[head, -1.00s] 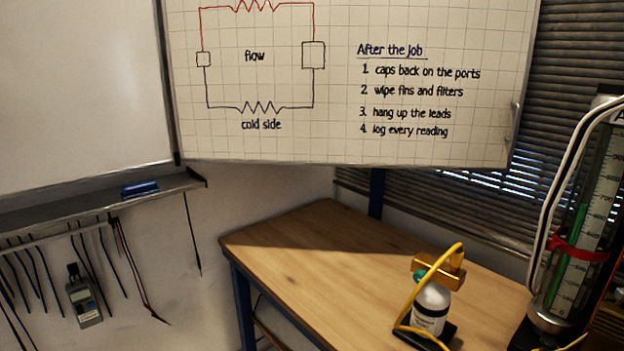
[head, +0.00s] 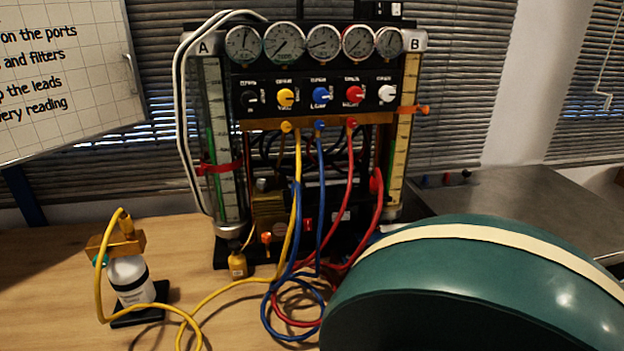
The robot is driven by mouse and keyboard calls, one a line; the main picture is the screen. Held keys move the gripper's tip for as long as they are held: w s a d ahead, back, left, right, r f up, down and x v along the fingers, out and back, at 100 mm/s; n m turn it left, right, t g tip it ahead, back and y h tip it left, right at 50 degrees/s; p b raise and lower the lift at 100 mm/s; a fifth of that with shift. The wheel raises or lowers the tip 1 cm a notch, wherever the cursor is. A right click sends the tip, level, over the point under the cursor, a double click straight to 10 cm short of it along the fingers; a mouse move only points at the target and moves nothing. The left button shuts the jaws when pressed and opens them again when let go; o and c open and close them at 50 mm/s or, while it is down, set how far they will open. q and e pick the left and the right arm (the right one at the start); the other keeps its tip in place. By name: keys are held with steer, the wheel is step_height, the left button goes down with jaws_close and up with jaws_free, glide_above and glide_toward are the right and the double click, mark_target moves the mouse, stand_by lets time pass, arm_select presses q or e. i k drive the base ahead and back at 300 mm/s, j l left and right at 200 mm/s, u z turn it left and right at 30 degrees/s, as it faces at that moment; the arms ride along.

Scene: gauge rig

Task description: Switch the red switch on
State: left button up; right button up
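The gauge rig (head: 318,124) stands on the wooden bench, with a row of dials above a row of coloured knobs. A small red switch-like part (head: 308,224) shows low in the rig's dark middle, behind the hoses. It is too small to tell its position. A red knob (head: 354,94) sits on the panel between the blue knob (head: 321,95) and the white knob (head: 387,93). Neither of my grippers is in view.
Yellow, blue and red hoses (head: 322,180) hang from the rig and coil on the bench (head: 60,270). A white bottle (head: 130,279) stands at left. A large green rounded shape with a cream band (head: 480,290), unidentified, blocks the lower right.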

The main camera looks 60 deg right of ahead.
mark_target(307, 222)
steer(key=z, duration=1.9)
